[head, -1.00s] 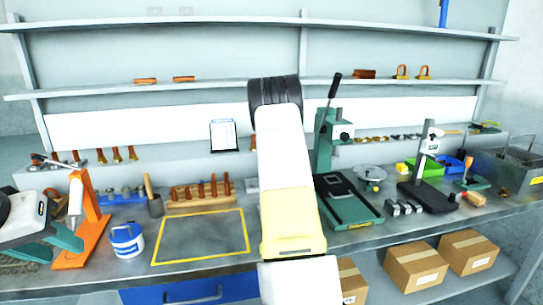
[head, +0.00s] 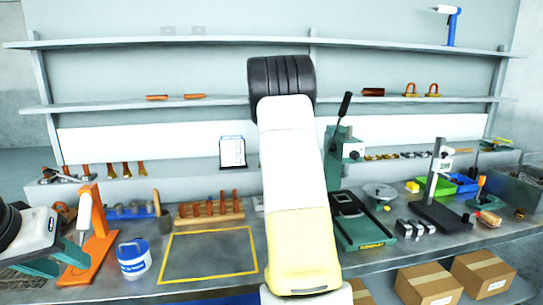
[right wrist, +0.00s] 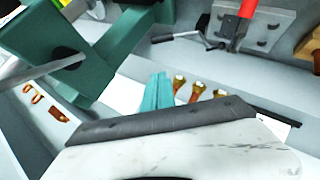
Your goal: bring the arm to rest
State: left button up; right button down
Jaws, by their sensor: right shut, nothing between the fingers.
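My right arm (head: 295,180), white and yellow with a black ribbed joint, stands upright in the middle of the head view and hides part of the bench. Its gripper cannot be made out there. In the right wrist view my right gripper (right wrist: 157,92) shows as teal fingers close together, shut and empty. My left gripper (head: 72,262) is at the left edge of the head view, a white body with teal parts beside an orange stand; whether its fingers are apart is not clear.
The grey bench (head: 215,285) carries a yellow-outlined area (head: 210,255), a white-blue tub (head: 133,258), an orange stand (head: 98,240), a wooden rack (head: 208,210) and a green press (head: 360,220). Shelves (head: 220,105) run behind. Cardboard boxes (head: 428,287) sit low at right.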

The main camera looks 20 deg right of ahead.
jog(key=s+a+r+y, duration=0.1)
jog(key=s+a+y, duration=0.4)
jog(key=s+a, duration=1.2)
jog(key=s+a+r+n+y, duration=0.1)
jog(key=s+a+y, duration=0.4)
jog(key=s+a, duration=1.2)
jog(key=s+r, duration=0.1)
jog(key=s, duration=0.3)
jog(key=shift+s+t, duration=0.3)
jog(key=shift+s, duration=0.1)
jog(key=c, duration=2.2)
grip_release()
